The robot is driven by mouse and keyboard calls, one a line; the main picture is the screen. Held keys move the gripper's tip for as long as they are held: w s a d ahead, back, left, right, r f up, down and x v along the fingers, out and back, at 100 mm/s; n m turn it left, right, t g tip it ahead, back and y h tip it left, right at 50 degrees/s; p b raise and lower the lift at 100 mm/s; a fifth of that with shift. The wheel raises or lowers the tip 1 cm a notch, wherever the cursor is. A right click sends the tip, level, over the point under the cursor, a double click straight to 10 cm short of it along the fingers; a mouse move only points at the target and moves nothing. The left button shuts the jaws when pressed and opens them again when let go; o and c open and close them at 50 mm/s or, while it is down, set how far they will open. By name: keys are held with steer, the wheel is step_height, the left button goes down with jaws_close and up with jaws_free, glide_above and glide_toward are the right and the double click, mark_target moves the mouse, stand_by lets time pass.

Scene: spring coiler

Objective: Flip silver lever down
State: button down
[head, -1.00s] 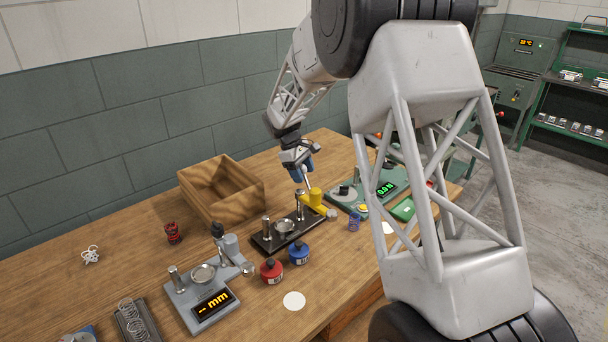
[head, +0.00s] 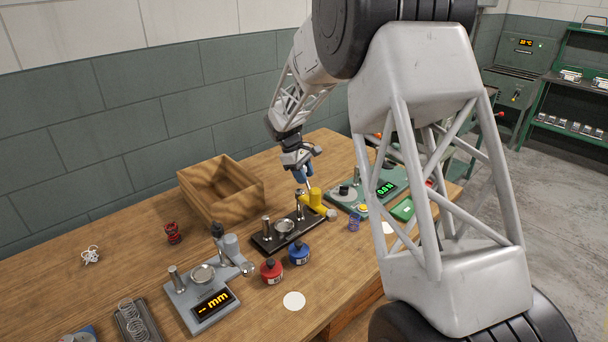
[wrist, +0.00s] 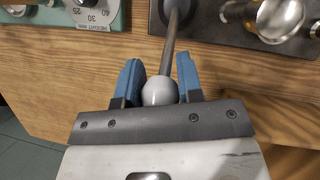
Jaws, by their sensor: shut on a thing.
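The silver lever shows in the wrist view as a metal rod (wrist: 171,45) with a round grey knob (wrist: 160,91) at its near end. My gripper (wrist: 159,88) has its two blue fingers on either side of this knob and is shut on it. In the head view my gripper (head: 305,174) is above the yellow head (head: 316,203) of the black-based station (head: 268,243). A short pale part of the rod shows between the fingers and the yellow head. The knob is hidden there by the fingers.
The grey gauge (head: 195,318) with an orange display stands to the left. Red (head: 271,271) and blue (head: 299,253) bottles stand in front of the black station. A wooden box (head: 207,211) is behind it, and the teal station (head: 367,206) is to its right.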

steer(key=shift+s+d+r, duration=0.15)
steer(key=shift+s+d+r+t+y, duration=0.3)
steer(key=shift+s+d+t+y, duration=0.2)
steer(key=shift+t+y, duration=0.05)
steer(key=shift+s+d+r+t+y, duration=0.3)
steer(key=shift+s+d+t+y, duration=0.2)
steer(key=shift+t+y, duration=0.05)
steer(key=s+d+t+y, duration=0.3)
steer(key=s+d, duration=0.2)
steer(key=shift+s+d+f+m, duration=0.15)
steer(key=shift+f+m, duration=0.15)
stand_by(0.5)
steer(key=c, duration=0.8)
jaws_free()
